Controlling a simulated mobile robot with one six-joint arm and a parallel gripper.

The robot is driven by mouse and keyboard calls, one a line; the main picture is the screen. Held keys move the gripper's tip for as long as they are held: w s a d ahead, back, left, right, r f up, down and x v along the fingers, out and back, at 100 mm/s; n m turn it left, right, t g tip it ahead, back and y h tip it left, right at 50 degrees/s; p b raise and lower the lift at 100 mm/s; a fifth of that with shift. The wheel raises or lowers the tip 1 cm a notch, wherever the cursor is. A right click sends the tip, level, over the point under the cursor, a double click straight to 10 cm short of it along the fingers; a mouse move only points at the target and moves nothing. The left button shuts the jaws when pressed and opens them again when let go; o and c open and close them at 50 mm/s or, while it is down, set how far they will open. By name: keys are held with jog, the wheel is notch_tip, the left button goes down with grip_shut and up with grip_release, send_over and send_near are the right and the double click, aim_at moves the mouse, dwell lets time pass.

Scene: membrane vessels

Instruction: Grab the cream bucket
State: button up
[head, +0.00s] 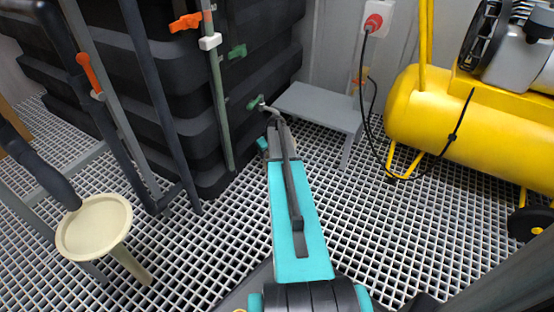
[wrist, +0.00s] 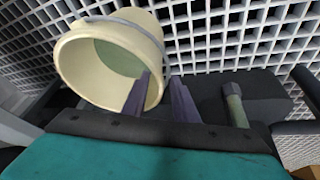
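The cream bucket (wrist: 80,65) lies in the upper left of the wrist view, tilted, with its mouth towards my camera. Its inside looks greenish deep down, and a grey band or handle runs along its upper side. My gripper (wrist: 161,80) is open. Its left finger overlaps the bucket's mouth and its right finger is just outside the right rim, so the rim shows between them. I cannot tell whether either finger touches it. In the head view I cannot make out the bucket or my fingertips at the far end of my teal arm.
Black stacked tanks (head: 180,80) are behind. A grey step (head: 318,106) stands ahead, a yellow compressor (head: 450,115) at right. Grating floor (head: 420,225) is open at right.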

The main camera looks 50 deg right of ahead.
aim_at(266, 160)
jog(key=shift+b+x, duration=1.85)
jog(key=shift+x, duration=0.7)
jog(key=shift+d, duration=0.2)
jog(key=shift+c, duration=0.2)
grip_shut()
jog(key=shift+a, duration=0.1)
jog(key=shift+w+r, duration=0.1)
jog(key=shift+r, duration=0.05)
